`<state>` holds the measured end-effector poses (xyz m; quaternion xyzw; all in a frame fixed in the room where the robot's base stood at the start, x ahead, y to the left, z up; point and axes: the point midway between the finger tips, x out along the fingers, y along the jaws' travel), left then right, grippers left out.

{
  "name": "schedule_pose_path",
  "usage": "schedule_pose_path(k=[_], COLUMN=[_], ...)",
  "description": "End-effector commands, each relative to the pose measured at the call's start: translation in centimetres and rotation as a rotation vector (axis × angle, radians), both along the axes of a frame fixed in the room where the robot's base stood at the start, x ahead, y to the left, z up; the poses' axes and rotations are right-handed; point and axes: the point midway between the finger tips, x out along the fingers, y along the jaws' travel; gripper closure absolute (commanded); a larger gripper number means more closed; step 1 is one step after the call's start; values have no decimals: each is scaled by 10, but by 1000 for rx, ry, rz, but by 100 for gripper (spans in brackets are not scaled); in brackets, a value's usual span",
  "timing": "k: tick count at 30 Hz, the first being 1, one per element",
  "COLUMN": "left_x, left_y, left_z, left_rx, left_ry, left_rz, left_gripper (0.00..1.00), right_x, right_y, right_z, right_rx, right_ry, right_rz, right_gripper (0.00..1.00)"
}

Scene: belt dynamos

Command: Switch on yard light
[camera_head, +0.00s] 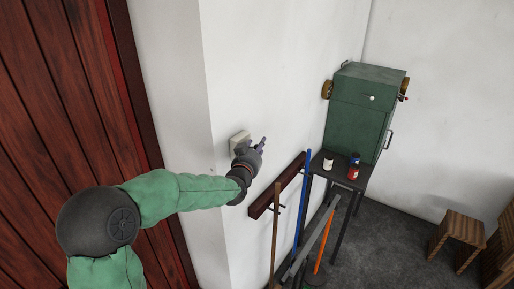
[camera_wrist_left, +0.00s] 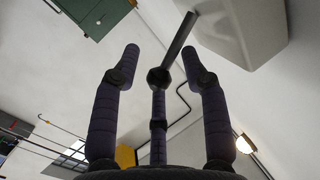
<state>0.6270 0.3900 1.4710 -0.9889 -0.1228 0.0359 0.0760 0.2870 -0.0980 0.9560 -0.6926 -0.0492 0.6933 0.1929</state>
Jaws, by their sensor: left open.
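A pale switch box (camera_head: 238,139) is on the white wall, right of the wall's corner. Its pale housing (camera_wrist_left: 250,28) fills the upper right of the left wrist view. A dark flat bar (camera_wrist_left: 181,38), which looks like its lever, slants down from beside the housing towards my fingers. My left gripper (camera_head: 260,144) is at the box, partly covering it in the head view. In the wrist view its fingers (camera_wrist_left: 160,55) are spread, with the bar's lower end between them near the middle finger. I cannot tell whether they touch. My right gripper is out of view.
A dark red wooden door (camera_head: 62,130) is at left. A wall rack (camera_head: 272,192) with long-handled tools hangs below right of my gripper. Beyond it, a green cabinet (camera_head: 357,115) and several cans stand on a dark table (camera_head: 340,172). A warm-toned lamp (camera_wrist_left: 245,143) shows in the wrist view.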

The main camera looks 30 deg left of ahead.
Motion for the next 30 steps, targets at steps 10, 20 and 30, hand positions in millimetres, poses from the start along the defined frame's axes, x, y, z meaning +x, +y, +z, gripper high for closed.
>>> schedule_pose_path(k=[10, 20, 30], left_x=[-46, -95, -113], left_y=[-11, -24, -29], left_z=[3, 6, 6], left_rx=[0, 0, 0], left_ry=[-1, -1, 1], left_rz=[0, 0, 0], left_gripper=[55, 55, 55], right_x=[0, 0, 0], right_y=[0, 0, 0], right_z=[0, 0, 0], right_rx=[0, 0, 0], right_ry=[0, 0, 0], right_rz=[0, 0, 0], right_gripper=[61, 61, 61])
